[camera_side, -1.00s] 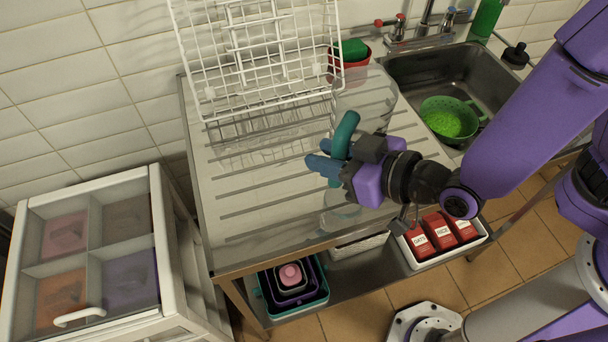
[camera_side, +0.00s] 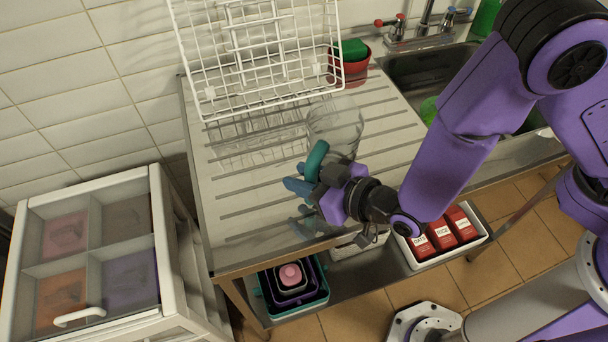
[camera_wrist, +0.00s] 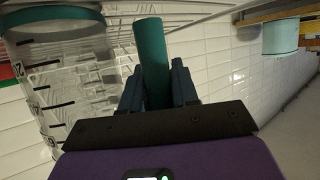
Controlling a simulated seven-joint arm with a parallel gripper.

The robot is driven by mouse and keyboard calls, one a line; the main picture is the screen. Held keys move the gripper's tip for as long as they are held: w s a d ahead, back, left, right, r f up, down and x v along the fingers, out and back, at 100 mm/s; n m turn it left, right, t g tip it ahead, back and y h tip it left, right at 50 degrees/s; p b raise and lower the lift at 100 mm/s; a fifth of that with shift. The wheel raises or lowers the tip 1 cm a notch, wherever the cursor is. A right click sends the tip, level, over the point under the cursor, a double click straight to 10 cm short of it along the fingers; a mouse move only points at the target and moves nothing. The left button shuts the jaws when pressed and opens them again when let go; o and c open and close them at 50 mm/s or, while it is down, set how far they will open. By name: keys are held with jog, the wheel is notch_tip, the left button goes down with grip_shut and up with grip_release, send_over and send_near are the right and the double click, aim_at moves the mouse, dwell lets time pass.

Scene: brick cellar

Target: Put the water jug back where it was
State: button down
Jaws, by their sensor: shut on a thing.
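The water jug (camera_side: 335,122) is clear with a teal handle (camera_side: 316,160). It is over the ribbed metal draining board (camera_side: 240,228), in front of the dish rack; I cannot tell whether its base touches the board. My gripper (camera_side: 304,188) is shut on the handle, with blue fingers on either side of it. In the wrist view the handle (camera_wrist: 152,60) stands between the fingers (camera_wrist: 157,88). The jug's clear wall with black measuring marks (camera_wrist: 70,85) fills the left, with a teal rim on top.
A white wire dish rack (camera_side: 262,60) stands at the back. A red pot (camera_side: 352,72) with a green thing in it is right of the rack. The sink (camera_side: 400,72) is at right, partly behind my arm. The board's left part is clear. A white cabinet (camera_side: 150,320) stands at left.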

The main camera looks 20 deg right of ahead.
jog(key=shift+f, duration=0.1)
jog(key=c, duration=0.8)
grip_release()
jog(key=shift+c, duration=0.2)
jog(key=v, duration=1.2)
